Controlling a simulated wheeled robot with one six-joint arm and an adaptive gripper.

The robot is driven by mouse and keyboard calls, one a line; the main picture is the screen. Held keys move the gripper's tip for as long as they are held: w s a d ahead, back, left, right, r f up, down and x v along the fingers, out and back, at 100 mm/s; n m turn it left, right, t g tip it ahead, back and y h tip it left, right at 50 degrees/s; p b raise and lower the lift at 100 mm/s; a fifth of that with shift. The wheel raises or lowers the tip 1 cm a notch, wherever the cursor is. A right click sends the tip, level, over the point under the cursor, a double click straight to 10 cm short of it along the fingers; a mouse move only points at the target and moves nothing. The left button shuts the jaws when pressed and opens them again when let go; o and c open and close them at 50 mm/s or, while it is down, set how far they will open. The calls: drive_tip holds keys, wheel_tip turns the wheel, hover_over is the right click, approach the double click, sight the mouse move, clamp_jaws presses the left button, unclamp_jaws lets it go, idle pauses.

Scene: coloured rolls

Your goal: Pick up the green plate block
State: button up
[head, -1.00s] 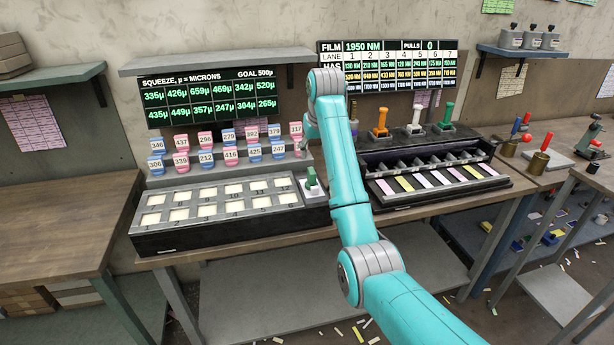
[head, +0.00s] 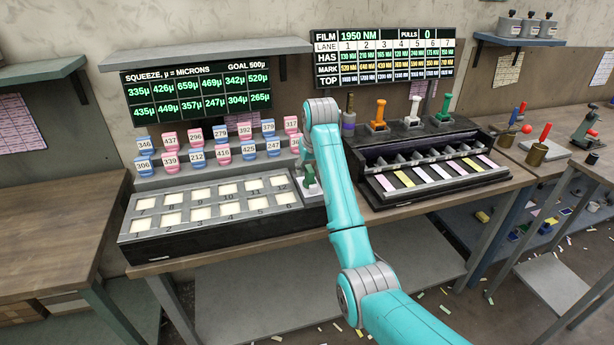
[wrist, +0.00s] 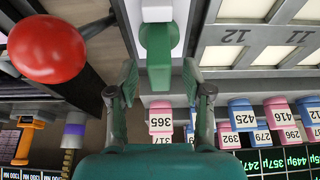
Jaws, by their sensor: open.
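The green plate block (head: 311,183) stands on a small pale base just right of the numbered tray, partly covered by my arm in the head view. In the wrist view the green block (wrist: 158,55) is upright in the picture against a white part and lies between my fingers. My gripper (wrist: 160,72) is open, one finger on each side of the block with a gap to both. In the head view my gripper (head: 307,160) is just above the block, and its fingertips are hard to make out.
A red ball knob (wrist: 48,48) on a dark rod is close beside my gripper. Pink and blue numbered rolls (head: 221,152) stand on a stepped rack behind the tray (head: 150,240). A black machine (head: 440,185) with coloured strips and upright handles stands to the right.

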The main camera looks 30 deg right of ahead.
clamp_jaws()
drive_tip(key=shift+r, duration=0.15)
